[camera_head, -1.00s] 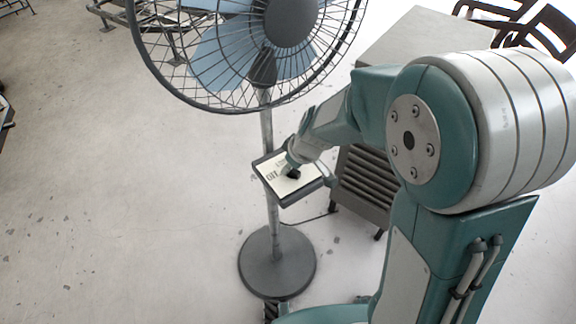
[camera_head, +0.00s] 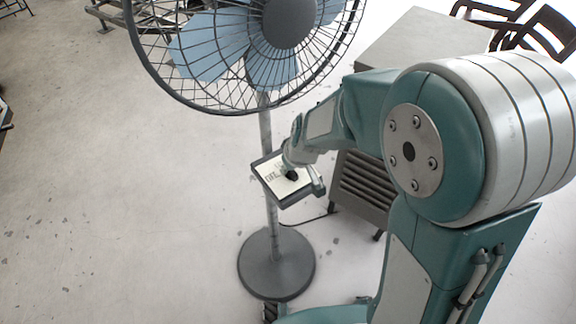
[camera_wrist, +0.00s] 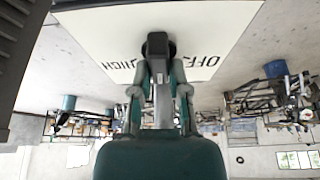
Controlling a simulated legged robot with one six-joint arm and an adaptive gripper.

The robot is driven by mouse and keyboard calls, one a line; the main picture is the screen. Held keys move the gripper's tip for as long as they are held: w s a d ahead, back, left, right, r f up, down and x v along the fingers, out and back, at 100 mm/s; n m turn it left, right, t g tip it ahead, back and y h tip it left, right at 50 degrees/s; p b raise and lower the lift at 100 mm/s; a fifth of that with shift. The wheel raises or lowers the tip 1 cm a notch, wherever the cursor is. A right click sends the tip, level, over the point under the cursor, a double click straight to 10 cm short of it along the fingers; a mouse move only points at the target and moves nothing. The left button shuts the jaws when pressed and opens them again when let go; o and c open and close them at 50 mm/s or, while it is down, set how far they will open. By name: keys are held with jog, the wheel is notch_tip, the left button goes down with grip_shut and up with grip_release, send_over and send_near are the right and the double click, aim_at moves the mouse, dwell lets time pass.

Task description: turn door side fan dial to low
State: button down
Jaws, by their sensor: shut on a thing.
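The pedestal fan (camera_head: 289,22) stands in the head view, with its grey pole and round base below. A tilted control panel (camera_head: 264,181) with a pale face and dark rim sits on the pole. A black dial (camera_head: 291,175) is on this face; it also shows in the wrist view (camera_wrist: 157,44). The wrist view shows "OFF" and partly covered lettering that looks like "HIGH" on the panel face (camera_wrist: 225,22). My gripper (camera_head: 297,165) reaches the panel from above right; in the wrist view its fingers (camera_wrist: 159,72) are closed on the dial. The dial's pointer direction and a "LOW" mark cannot be made out.
A grey cabinet (camera_head: 430,40) with a slatted front stands behind my arm, close to the panel's right. Dark chairs (camera_head: 540,38) are at the top right. The floor left of the fan is clear. Cluttered benches appear in the wrist view's background.

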jog(key=c, duration=0.6)
grip_release()
jog(key=shift+s+d, duration=0.1)
jog(key=v, duration=1.2)
jog(key=s+d+r+m, duration=0.2)
jog(key=s+d, duration=0.1)
jog(key=s, duration=0.2)
jog(key=s+d+r+m+t+h, duration=0.1)
jog(key=s+d+r+m, duration=0.1)
jog(key=s+d, duration=0.2)
jog(key=s+d+r+m+h, duration=0.1)
jog(key=s+d+r+m, duration=0.1)
jog(key=s, duration=0.4)
jog(key=shift+s+d+r+t, duration=0.4)
jog(key=shift+d, duration=0.35)
